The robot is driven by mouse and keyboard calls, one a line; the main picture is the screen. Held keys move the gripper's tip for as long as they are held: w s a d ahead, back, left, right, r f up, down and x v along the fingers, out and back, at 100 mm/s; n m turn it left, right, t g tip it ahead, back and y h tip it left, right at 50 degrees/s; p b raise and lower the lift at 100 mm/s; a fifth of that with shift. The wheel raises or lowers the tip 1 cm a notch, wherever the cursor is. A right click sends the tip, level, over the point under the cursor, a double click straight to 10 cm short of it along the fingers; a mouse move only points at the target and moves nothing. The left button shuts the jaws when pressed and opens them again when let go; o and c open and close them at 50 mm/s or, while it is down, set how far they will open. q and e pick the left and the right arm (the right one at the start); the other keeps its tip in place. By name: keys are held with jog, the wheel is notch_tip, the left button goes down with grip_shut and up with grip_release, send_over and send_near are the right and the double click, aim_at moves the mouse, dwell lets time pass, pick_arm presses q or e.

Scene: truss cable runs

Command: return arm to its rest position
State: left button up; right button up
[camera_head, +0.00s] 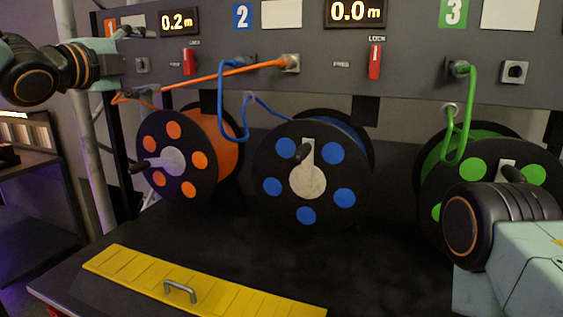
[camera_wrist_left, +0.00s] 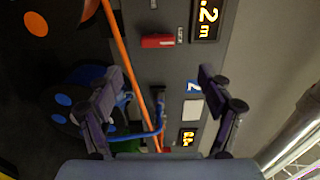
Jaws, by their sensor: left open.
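My left gripper (camera_head: 138,32) is at the upper left of the head view, in front of the panel near label 1. In the left wrist view my left gripper (camera_wrist_left: 158,74) shows its two fingers spread apart with nothing between them. The orange cable (camera_head: 215,76) runs from a socket left of display 2 to the far left; it also shows in the left wrist view (camera_wrist_left: 118,45), beyond the fingers. My right arm shows at the lower right of the head view; its gripper is out of the picture.
The grey panel (camera_head: 330,80) carries displays, sockets and red lock levers (camera_head: 375,62). Below hang an orange reel (camera_head: 225,145), a blue reel (camera_head: 345,165) and a green reel (camera_head: 435,165). A blue cable (camera_head: 222,100) and green cable (camera_head: 472,100) loop down. A yellow handled plate (camera_head: 130,267) lies in front.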

aim_at(184, 63)
pick_arm(q)
jog(key=x, duration=1)
jog(key=shift+w+d+f, duration=0.15)
jog(key=shift+w+f, duration=0.15)
jog(key=shift+w+d+r+n+p, duration=0.15)
jog(key=shift+w+n+p, duration=0.2)
jog(key=shift+n+p, duration=0.25)
jog(key=n, duration=0.1)
jog(key=n+p, duration=0.1)
jog(key=n, duration=0.1)
jog(key=shift+s+a+r, duration=0.15)
jog(key=shift+s+a, duration=0.05)
jog(key=shift+s, duration=0.05)
jog(key=n, duration=0.1)
jog(key=n+p, duration=0.2)
jog(key=n, duration=0.1)
jog(key=shift+w, duration=0.25)
jog(key=n, duration=0.2)
jog(key=shift+s+a+n+p, duration=0.1)
jog(key=shift+s+n+p, duration=0.05)
jog(key=shift+n+p, duration=0.25)
jog(key=n, duration=0.3)
jog(key=shift+f, duration=0.3)
jog(key=shift+n, duration=1.4)
